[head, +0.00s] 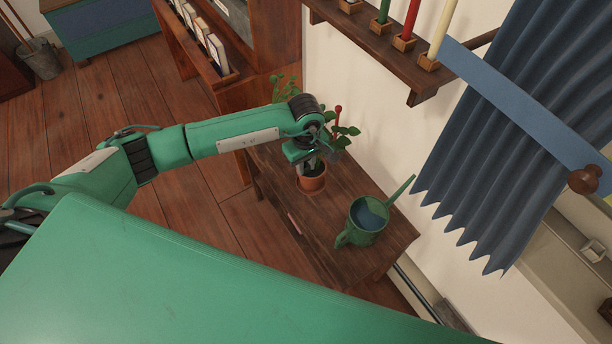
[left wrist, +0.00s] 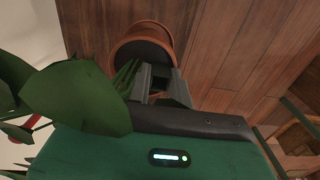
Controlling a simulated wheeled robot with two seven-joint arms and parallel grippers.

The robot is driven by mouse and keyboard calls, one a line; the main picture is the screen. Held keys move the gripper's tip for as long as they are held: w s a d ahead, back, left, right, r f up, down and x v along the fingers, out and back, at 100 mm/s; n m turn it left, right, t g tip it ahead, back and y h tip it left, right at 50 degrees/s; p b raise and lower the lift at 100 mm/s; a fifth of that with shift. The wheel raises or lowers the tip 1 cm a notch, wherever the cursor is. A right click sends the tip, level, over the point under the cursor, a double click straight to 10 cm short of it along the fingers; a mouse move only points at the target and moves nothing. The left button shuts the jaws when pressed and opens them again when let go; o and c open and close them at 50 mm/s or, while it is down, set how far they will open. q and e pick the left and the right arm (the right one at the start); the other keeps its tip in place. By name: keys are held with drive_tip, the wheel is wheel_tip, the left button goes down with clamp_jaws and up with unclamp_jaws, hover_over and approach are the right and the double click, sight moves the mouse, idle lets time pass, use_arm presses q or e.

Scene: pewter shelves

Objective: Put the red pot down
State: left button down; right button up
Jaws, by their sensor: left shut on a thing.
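The red pot (head: 312,180) is a small terracotta pot with a leafy green plant. It appears upright over the wooden side table (head: 357,195); I cannot tell whether its base touches the top. My left gripper (head: 310,163) is above the pot among the leaves, shut on the pot at its rim. In the left wrist view the pot (left wrist: 143,50) is just past the fingers (left wrist: 160,86), and leaves (left wrist: 75,100) hide part of the grip. My right gripper is not in view.
A green watering can (head: 366,222) stands on the table to the right of the pot. A wall shelf (head: 370,40) with candles hangs above, and a blue curtain (head: 520,130) is at the right. Bare table top shows between pot and can.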

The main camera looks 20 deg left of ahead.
sight(306, 178)
use_arm(q)
wheel_tip(306, 178, down, 6)
drive_tip(key=shift+f, duration=0.1)
drive_tip(key=shift+w+f, duration=0.1)
drive_tip(key=shift+f, duration=0.1)
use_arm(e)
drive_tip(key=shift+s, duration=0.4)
use_arm(q)
drive_tip(key=shift+f, duration=0.1)
drive_tip(key=c, duration=1.7)
unclamp_jaws()
drive_tip(key=shift+f, duration=0.1)
drive_tip(key=o, duration=0.4)
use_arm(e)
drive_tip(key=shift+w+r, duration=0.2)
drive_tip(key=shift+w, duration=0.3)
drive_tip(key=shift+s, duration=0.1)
